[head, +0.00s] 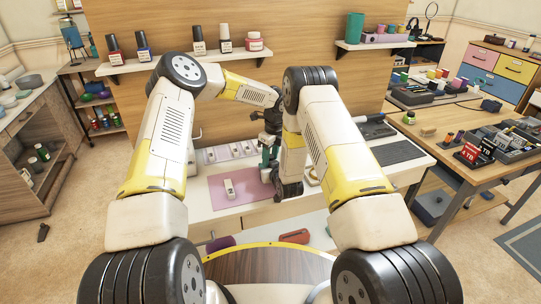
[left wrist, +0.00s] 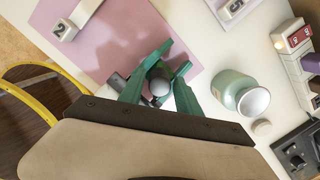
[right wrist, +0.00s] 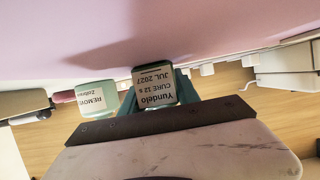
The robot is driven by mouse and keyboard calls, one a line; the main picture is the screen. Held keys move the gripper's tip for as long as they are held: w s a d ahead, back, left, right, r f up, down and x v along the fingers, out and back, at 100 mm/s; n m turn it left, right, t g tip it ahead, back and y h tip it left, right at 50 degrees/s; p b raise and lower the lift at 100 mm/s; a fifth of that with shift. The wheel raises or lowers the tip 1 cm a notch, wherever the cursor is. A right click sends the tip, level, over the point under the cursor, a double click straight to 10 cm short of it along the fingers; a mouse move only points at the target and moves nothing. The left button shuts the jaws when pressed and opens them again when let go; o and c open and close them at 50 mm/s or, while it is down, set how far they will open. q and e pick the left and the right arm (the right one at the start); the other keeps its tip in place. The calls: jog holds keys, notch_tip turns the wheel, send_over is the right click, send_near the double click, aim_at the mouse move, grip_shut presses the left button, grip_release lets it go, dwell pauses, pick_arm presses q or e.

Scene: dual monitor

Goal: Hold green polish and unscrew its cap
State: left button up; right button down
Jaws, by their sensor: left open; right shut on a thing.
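The green polish bottle (right wrist: 155,88), with a white label reading Yundelo, sits between the teal fingers of my right gripper (right wrist: 150,100), which is shut on it. In the left wrist view, a rounded grey cap top (left wrist: 159,84) shows between the spread fingers of my left gripper (left wrist: 160,75). The left gripper is open around the cap; I cannot tell whether its fingers touch it. In the head view my left gripper (head: 269,158) is low over the desk, and my right arm hides much of the bottle.
A pink mat (head: 260,192) on the white desk holds a small white numbered block (head: 229,189). A green remover jar (left wrist: 232,88) stands close on the right in the left wrist view. A wall shelf (head: 180,60) with several bottles is behind my arms.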

pick_arm(q)
jog(key=shift+c, duration=0.2)
grip_shut()
jog(key=shift+o, duration=1.2)
grip_release()
notch_tip(320, 180, up, 4)
jog(key=shift+f, duration=0.15)
jog(key=shift+r, duration=0.75)
jog(key=shift+c, duration=1)
notch_tip(320, 180, up, 6)
jog(key=d, duration=0.1)
jog(key=f, duration=0.7)
jog(key=a+f, duration=0.1)
jog(key=f, duration=0.3)
jog(key=shift+f, duration=0.15)
jog(key=shift+c, duration=0.2)
